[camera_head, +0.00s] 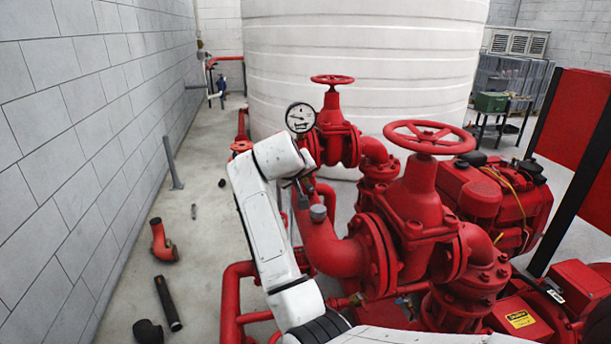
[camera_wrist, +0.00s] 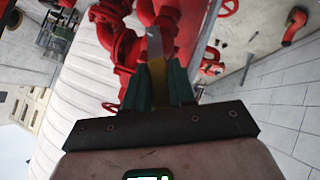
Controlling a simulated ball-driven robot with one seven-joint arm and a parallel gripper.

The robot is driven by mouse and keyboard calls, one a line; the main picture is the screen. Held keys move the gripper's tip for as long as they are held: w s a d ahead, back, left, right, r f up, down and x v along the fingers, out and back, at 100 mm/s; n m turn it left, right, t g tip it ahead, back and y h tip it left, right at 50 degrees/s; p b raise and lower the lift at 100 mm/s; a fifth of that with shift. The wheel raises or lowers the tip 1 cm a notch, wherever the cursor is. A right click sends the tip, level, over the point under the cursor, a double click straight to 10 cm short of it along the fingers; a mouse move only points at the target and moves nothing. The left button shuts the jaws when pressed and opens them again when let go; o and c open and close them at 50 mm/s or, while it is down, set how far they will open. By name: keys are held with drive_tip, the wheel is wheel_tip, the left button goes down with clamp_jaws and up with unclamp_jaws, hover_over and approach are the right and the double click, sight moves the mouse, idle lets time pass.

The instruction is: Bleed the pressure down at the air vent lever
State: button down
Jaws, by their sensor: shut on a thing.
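The air vent lever (camera_wrist: 155,48) is a flat grey metal bar with a yellow part lower down, between the fingers in the wrist view. My gripper (camera_wrist: 157,82) has dark green fingers shut on it, one on each side. In the head view my gripper (camera_head: 304,192) is small and dark, beside the red pipework just left of the large valve. The lever cannot be told apart there. A round pressure gauge (camera_head: 300,117) with a white face stands above my wrist; its reading is too small to make out.
A large red handwheel valve (camera_head: 420,195) and flanged pipes crowd the right of my arm. A smaller handwheel valve (camera_head: 335,125) stands behind. A white tank (camera_head: 365,60) fills the back. Loose pipe pieces, including a red elbow (camera_head: 162,240), lie on the left floor, which is otherwise mostly clear.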

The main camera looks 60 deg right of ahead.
drive_tip(key=shift+s, duration=0.1)
idle(0.3)
drive_tip(key=c, duration=1)
unclamp_jaws()
drive_tip(key=b+v, duration=0.2)
drive_tip(key=v, duration=0.8)
drive_tip(key=shift+a+r, duration=0.25)
